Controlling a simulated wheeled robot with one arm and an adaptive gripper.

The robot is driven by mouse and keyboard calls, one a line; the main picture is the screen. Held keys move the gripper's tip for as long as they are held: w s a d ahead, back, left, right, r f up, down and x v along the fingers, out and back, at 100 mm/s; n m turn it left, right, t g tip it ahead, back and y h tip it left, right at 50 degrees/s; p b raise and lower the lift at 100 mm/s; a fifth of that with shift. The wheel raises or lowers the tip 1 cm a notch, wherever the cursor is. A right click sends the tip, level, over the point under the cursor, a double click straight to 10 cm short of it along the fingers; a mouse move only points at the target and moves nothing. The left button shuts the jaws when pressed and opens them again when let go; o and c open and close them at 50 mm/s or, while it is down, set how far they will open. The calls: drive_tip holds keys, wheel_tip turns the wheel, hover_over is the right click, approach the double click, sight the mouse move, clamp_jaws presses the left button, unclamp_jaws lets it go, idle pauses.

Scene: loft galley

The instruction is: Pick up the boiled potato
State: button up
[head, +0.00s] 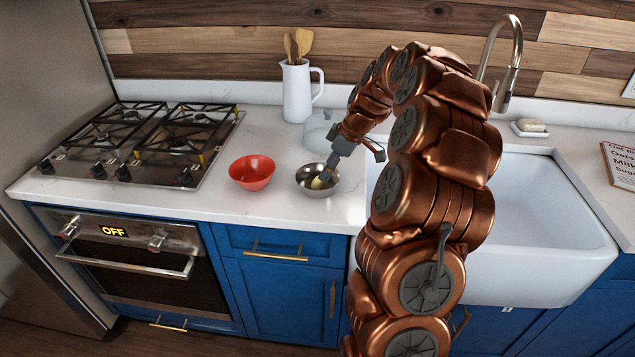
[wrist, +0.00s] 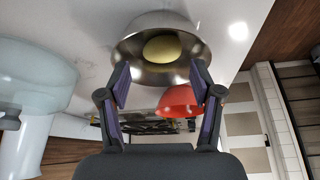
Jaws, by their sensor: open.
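The boiled potato (wrist: 162,48) is a pale yellow oval lying inside a shiny metal bowl (wrist: 158,75). In the head view a bit of the potato (head: 318,183) shows in the metal bowl (head: 304,181) on the counter. My gripper (head: 328,176) reaches down into that bowl from the upper right and hides part of the potato. In the wrist view my gripper (wrist: 160,78) is open, with one finger on each side below the potato. Nothing is held between the fingers. I cannot tell whether the fingers touch the bowl.
A red bowl (head: 251,172) stands left of the metal bowl, with the stove (head: 140,140) beyond it. A glass container (head: 319,130) and a white pitcher (head: 297,92) with wooden utensils stand behind. The white sink (head: 540,225) is on the right.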

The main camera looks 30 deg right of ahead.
sight(318, 182)
drive_tip(key=x, duration=0.1)
drive_tip(key=p+x, duration=0.1)
drive_tip(key=x, duration=0.1)
drive_tip(key=p+x, duration=0.1)
drive_tip(key=shift+a+f, duration=0.1)
drive_tip(key=shift+a, duration=0.2)
drive_tip(key=shift+w+f, duration=0.25)
drive_tip(key=shift+f, duration=0.1)
drive_tip(key=shift+c, duration=0.2)
drive_tip(key=c, duration=0.8)
drive_tip(key=shift+o, duration=0.2)
